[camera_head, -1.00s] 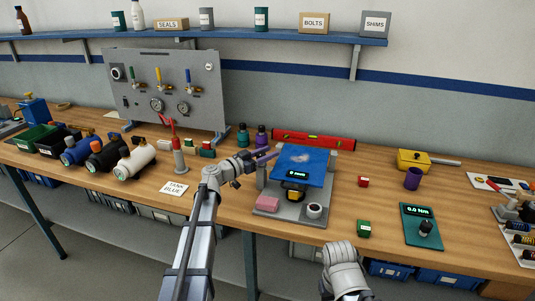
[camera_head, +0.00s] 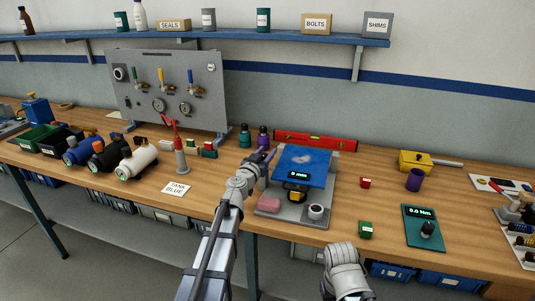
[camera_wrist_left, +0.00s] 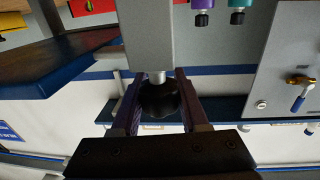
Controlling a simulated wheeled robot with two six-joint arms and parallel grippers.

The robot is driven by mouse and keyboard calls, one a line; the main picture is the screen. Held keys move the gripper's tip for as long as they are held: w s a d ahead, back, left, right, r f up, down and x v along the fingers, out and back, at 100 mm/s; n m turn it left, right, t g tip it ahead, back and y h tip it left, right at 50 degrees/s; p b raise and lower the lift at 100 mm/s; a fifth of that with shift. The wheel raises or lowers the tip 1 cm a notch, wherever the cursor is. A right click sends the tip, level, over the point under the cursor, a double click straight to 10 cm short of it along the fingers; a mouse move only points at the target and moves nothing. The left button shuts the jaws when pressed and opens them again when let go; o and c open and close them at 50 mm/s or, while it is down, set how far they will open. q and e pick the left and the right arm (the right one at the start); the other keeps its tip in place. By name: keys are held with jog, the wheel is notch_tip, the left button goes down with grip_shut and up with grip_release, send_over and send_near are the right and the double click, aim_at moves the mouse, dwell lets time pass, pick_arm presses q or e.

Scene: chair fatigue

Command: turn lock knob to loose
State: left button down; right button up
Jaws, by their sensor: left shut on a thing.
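The black round lock knob (camera_wrist_left: 160,99) is in the left wrist view, on a short metal shaft below a grey post (camera_wrist_left: 145,35). My left gripper (camera_wrist_left: 159,108) has one dark purple finger on each side of the knob and is shut on it. In the head view my left gripper (camera_head: 266,158) is at the left side of the test stand, by its blue plate (camera_head: 304,167); the knob is hidden there. The stand has a grey base (camera_head: 290,212) and a small display (camera_head: 299,175). The knob's turn angle cannot be read.
Purple and teal bottles (camera_head: 263,136) and a red level (camera_head: 316,140) stand behind. My right arm (camera_head: 345,270) shows at the bottom; its fingers do not.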

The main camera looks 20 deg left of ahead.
pick_arm(q)
jog(key=shift+a+n+y, duration=0.2)
jog(key=shift+n+y, duration=0.8)
jog(key=shift+y, duration=0.6)
jog(key=shift+c, duration=2.1)
grip_release()
jog(key=s, duration=0.7)
jog(key=shift+s+d, duration=0.2)
jog(key=shift+s, duration=0.2)
